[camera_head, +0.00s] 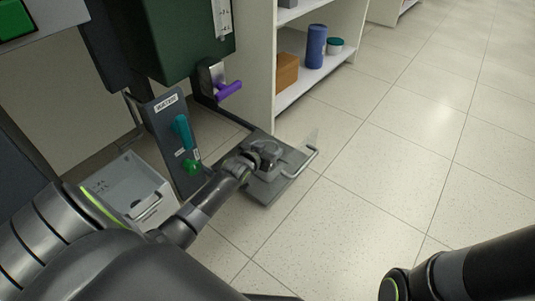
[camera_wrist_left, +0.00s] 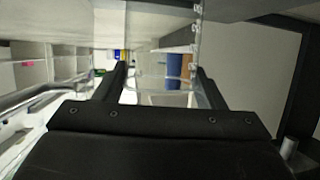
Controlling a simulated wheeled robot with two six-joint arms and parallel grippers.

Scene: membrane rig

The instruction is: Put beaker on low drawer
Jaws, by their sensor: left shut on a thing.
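My right gripper is out of view; only part of my right arm shows at lower right.
A white shelf unit behind the drawer holds an orange-brown box (camera_head: 287,71), a blue cylinder (camera_head: 316,46) and a teal-lidded container (camera_head: 335,46). A grey bin (camera_head: 125,185) stands left. Tiled floor is clear on the right.

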